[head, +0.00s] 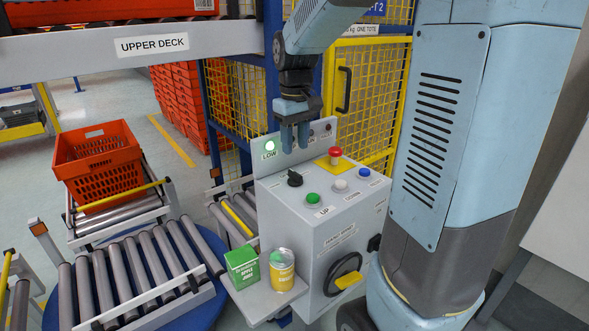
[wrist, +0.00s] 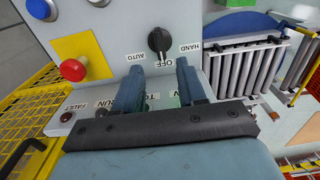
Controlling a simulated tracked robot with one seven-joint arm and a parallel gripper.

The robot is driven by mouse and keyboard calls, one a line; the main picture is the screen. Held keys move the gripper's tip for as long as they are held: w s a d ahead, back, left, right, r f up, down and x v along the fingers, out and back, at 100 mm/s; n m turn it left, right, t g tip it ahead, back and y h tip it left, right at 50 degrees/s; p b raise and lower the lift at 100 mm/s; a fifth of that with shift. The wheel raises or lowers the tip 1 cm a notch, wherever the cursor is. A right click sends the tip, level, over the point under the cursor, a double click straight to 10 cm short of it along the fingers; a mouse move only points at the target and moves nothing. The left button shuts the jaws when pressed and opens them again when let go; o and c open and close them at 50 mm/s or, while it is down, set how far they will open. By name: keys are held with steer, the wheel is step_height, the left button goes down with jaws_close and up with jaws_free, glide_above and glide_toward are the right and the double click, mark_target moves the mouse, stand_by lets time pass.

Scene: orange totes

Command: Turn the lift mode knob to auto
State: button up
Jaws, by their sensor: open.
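The black lift mode knob (head: 294,178) sits on the sloped top of the grey control box (head: 330,215). In the wrist view the knob (wrist: 160,40) is ringed by the labels AUTO (wrist: 135,56), OFF (wrist: 168,63) and HAND (wrist: 190,47). Its pointer appears to be toward OFF. My gripper (head: 295,146) is above the panel, fingers pointing down, and apart from the knob. In the wrist view the open fingers of my gripper (wrist: 160,70) are spread with nothing between them, and the knob shows just beyond their tips.
The panel carries a red button (head: 335,153) on a yellow plate, plus green (head: 313,198), white (head: 341,185) and blue (head: 364,172) buttons. A green carton (head: 242,268) and a can (head: 282,270) stand on a side shelf.

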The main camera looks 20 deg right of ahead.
mark_target(295, 173)
step_height(295, 173, down, 8)
stand_by(0.4)
jaws_close()
stand_by(0.3)
